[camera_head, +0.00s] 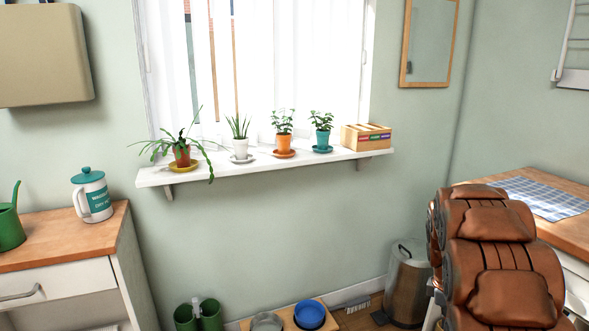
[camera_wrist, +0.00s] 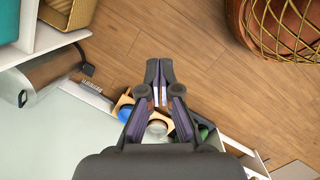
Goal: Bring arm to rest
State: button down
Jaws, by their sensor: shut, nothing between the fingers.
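My gripper (camera_wrist: 159,82) is in the wrist view, at the middle, with its dark fingers pointing up the picture. The fingers are together and hold nothing. Wooden floor (camera_wrist: 200,65) lies beyond the fingertips. The gripper hides part of the wooden bowl stand behind it. I cannot make out the gripper in the head view.
A white shelf (camera_head: 262,166) under the window carries several potted plants and a wooden box (camera_head: 366,137). A left counter (camera_head: 60,243) holds a white-and-teal jug (camera_head: 92,196). A metal bin (camera_head: 407,283) and a blue bowl (camera_head: 309,314) are on the floor side.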

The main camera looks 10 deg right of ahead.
jog(key=s+a+r+m+y+p, duration=0.1)
jog(key=s+a+r+m+p, duration=0.3)
jog(key=a+r, duration=0.5)
jog(key=s+a+r+m+p, duration=0.1)
jog(key=s+a+r+p, duration=0.4)
jog(key=s+a+r, duration=0.3)
jog(key=s+a+r+m+p, duration=0.2)
jog(key=s+a+r+p, duration=0.2)
jog(key=s, duration=0.4)
jog(key=s+a+r+m+g+y+p, duration=0.1)
jog(key=s+a+r+m+p, duration=0.1)
jog(key=s+a+r+p, duration=0.2)
jog(key=s+a+r, duration=0.3)
jog(key=s+a, duration=0.1)
jog(key=shift+s+a+r, duration=0.2)
jog(key=shift+s+a, duration=0.15)
